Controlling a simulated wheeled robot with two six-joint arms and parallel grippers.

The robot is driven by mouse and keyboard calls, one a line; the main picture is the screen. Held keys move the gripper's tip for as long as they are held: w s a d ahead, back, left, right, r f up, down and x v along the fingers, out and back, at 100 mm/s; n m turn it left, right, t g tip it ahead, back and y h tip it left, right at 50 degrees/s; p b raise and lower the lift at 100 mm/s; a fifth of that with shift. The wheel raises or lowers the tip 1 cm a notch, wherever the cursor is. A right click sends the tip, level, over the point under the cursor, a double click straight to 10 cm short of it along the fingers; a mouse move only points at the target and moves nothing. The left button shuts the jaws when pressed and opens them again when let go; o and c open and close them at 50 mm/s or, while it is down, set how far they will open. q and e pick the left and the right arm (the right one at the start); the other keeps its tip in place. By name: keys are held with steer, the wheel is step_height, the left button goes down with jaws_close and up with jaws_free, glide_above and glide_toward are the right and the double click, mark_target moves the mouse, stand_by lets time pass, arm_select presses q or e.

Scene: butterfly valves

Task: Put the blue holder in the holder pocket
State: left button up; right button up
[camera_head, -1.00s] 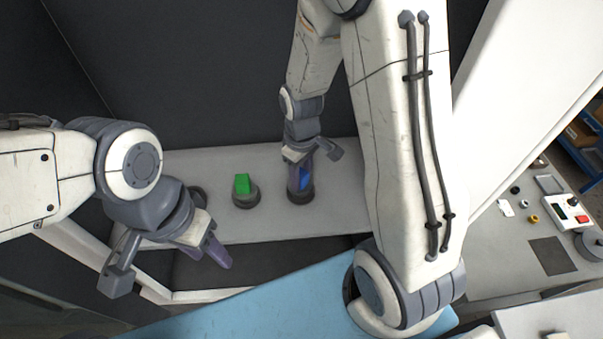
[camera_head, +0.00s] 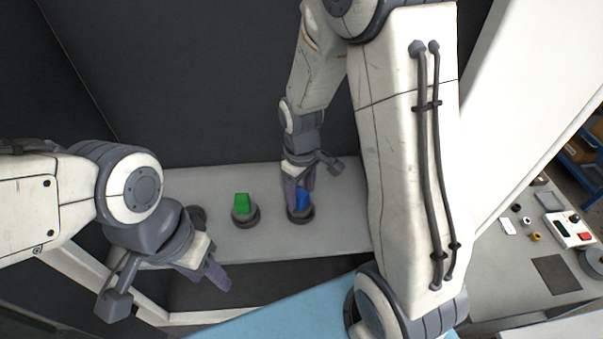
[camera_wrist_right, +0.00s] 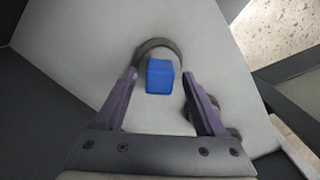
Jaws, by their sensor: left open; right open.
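The blue holder (camera_head: 303,199) is a small blue block standing at a dark round base (camera_head: 300,216) on the pale shelf. It also shows in the right wrist view (camera_wrist_right: 160,77), with a dark ring behind it. My right gripper (camera_head: 300,188) is open above the base, one finger on each side of the blue holder. In the right wrist view, gaps show between the block and both fingers. My left gripper (camera_head: 218,277) is open and empty, in front of the shelf at the left. I cannot tell which spot is the holder pocket.
A green block (camera_head: 241,203) stands on a similar round base left of the blue one. Another dark round part (camera_head: 197,215) is partly hidden by my left arm. The pale shelf (camera_head: 340,225) is clear right of the blue holder. A dark wall rises behind it.

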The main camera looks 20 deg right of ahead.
step_height(320, 180, up, 10)
steer(key=b, duration=0.1)
steer(key=s+a, duration=0.6)
steer(key=s, duration=0.3)
steer(key=s+a+n+y, duration=0.1)
steer(key=s+a, duration=0.5)
steer(key=s, duration=0.3)
steer(key=shift+a+r+n, duration=0.25)
steer(key=shift+r+n, duration=0.05)
steer(key=shift+r, duration=0.1)
